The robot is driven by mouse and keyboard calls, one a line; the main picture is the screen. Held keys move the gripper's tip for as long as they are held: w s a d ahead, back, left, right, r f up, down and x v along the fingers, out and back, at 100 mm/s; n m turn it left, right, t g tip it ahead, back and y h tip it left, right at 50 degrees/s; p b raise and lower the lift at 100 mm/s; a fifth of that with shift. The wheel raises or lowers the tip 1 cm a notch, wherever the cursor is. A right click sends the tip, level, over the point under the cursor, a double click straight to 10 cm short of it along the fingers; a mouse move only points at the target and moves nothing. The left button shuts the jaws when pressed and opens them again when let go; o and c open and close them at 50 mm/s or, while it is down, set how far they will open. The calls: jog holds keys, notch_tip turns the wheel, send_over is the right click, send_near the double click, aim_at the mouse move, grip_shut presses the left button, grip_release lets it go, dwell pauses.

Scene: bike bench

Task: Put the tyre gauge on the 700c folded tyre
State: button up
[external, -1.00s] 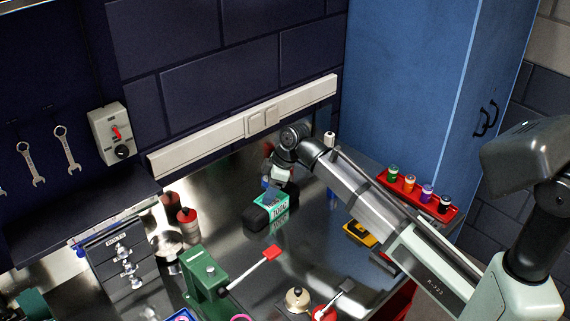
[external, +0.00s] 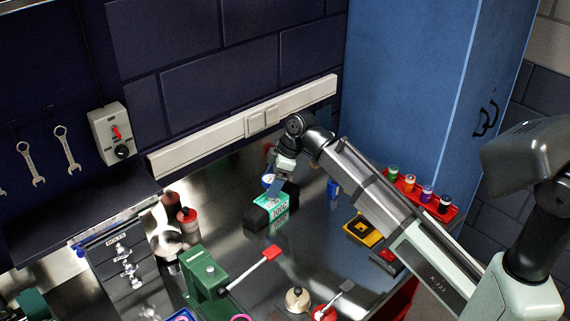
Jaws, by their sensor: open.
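The 700c folded tyre (external: 257,217) is a black bundle with a teal label, lying on the metal bench near the back wall. My gripper (external: 277,187) is open, pointing down just above and behind the tyre's label. A small round white-and-blue item (external: 267,181) shows just left of the fingers, behind the tyre. I cannot tell whether it is the tyre gauge, or whether it touches the tyre or stands on the bench. No other item in view is clearly the gauge. The space between the fingers is too small and dark to make out.
A yellow-and-black item (external: 362,230) lies right of the tyre. A red tray (external: 450,213) of small bottles stands by the blue cabinet. A green vise (external: 203,272) with a red-tipped handle is in front. Red-topped bottles (external: 187,220) stand at left.

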jog(key=v, duration=0.8)
jog(key=shift+d, duration=0.15)
